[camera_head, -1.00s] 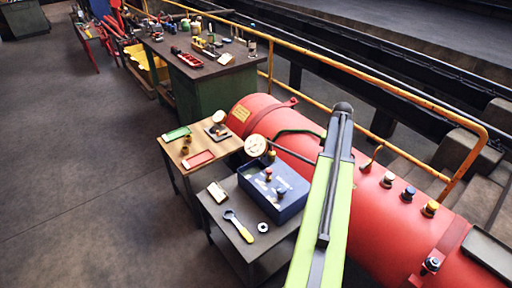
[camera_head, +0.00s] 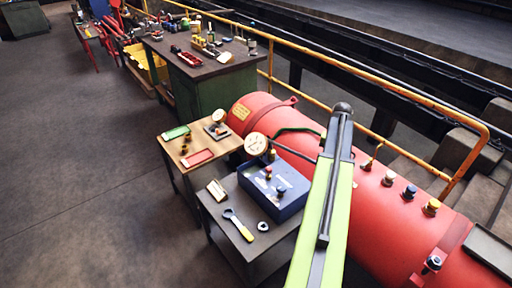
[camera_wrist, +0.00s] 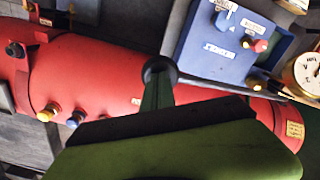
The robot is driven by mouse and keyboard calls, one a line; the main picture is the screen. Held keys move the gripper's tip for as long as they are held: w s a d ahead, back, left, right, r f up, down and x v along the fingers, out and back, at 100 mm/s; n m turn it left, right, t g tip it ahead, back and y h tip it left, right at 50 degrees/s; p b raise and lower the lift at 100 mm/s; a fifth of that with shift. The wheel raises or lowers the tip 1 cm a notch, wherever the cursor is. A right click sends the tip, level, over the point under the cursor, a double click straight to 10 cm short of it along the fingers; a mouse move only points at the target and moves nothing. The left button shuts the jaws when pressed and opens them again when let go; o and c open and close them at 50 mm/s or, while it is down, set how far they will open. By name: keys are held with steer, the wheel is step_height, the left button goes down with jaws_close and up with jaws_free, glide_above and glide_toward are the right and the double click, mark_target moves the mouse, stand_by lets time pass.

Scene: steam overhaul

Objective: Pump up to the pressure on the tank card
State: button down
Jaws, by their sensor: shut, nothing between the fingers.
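The red tank (camera_head: 330,157) lies along the right, with a small yellow card (camera_head: 241,112) at its far end; the writing is too small to read. The card also shows in the wrist view (camera_wrist: 295,130). A blue box (camera_head: 292,204) with a red and a blue knob stands on a grey stand. Labels on it show in the wrist view (camera_wrist: 193,45). A round white gauge (camera_head: 256,143) stands behind the box; its dial is partly in the wrist view (camera_wrist: 309,68). My gripper (camera_head: 342,108) is shut and empty, in front of the tank, right of the box.
A wooden table (camera_head: 175,149) holds green and red trays. A yellow railing (camera_head: 400,78) runs behind the tank. Floor at left is clear.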

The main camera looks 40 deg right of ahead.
step_height(320, 180, down, 15)
steer(key=b, duration=1.4)
step_height(320, 180, up, 17)
steer(key=p, duration=1.6)
steer(key=shift+r+p, duration=0.1)
steer(key=shift+p, duration=0.3)
steer(key=shift+f+b, duration=0.3)
stand_by(0.8)
steer(key=shift+f, duration=0.1)
step_height(320, 180, down, 16)
steer(key=b, duration=1.6)
step_height(320, 180, up, 17)
steer(key=p, duration=1.6)
steer(key=shift+f+p, duration=0.1)
steer(key=shift+p, duration=0.2)
steer(key=shift+f+b, duration=0.3)
steer(key=shift+f, duration=0.05)
